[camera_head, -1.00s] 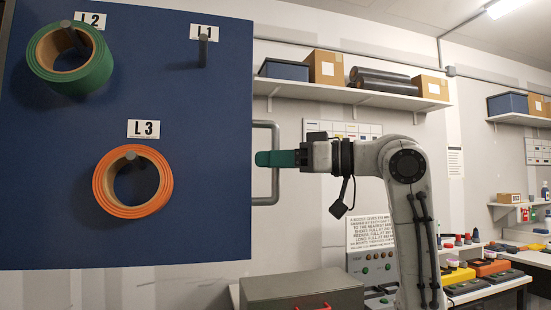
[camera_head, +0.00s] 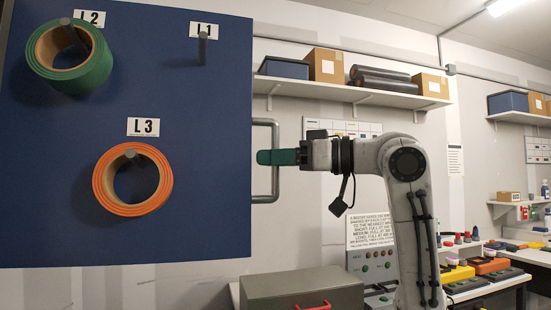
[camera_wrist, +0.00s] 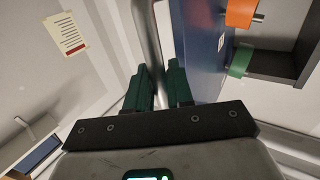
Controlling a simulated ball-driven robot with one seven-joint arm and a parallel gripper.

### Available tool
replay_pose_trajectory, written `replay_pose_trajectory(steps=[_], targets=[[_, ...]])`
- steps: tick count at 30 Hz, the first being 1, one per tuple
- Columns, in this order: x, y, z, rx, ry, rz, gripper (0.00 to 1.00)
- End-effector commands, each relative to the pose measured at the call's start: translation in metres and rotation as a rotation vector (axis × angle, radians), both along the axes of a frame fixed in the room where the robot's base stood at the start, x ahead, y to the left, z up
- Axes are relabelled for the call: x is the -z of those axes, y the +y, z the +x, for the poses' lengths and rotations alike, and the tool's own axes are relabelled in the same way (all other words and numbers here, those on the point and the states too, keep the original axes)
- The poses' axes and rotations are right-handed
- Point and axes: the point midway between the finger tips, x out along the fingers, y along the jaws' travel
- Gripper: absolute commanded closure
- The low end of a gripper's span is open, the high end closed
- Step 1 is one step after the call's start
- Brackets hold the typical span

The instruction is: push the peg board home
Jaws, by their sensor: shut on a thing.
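The blue peg board (camera_head: 215,135) fills the left of the head view. A green ring (camera_head: 90,72) hangs on the peg at L2 and an orange ring (camera_head: 162,180) on the peg at L3. The peg at L1 (camera_head: 203,50) is bare. A grey bar handle (camera_head: 275,175) stands on the board's right edge. My gripper (camera_head: 272,157) is shut on this handle, its green fingers around the upright bar. In the wrist view the bar (camera_wrist: 148,50) runs between the two fingers (camera_wrist: 160,88), with the board (camera_wrist: 198,40) to the right.
A shelf (camera_head: 340,93) with boxes and dark rolls is on the wall behind. A grey case (camera_head: 300,290) with a red handle stands below my gripper. A side bench (camera_head: 490,285) with coloured items is at the right.

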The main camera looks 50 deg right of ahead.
Motion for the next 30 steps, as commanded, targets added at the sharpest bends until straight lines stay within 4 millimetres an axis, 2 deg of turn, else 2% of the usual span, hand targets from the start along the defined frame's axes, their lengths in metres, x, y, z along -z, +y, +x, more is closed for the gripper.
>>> replay_pose_trajectory(steps=[4,9,15,19,28,29,30], targets=[[0.0,0.021,0.014,-0.007,-0.001,-0.002,1.0],[-0.001,0.063,0.042,-0.009,-0.001,-0.002,1.0],[-0.001,0.098,0.066,-0.005,-0.001,0.0,1.0],[-0.001,0.107,0.072,-0.001,-0.002,0.001,1.0],[-0.001,0.107,0.072,0.0,-0.002,0.001,1.0],[-0.001,0.107,0.072,0.0,-0.002,0.001,0.77],[-0.001,0.107,0.072,0.0,-0.002,0.001,0.73]])
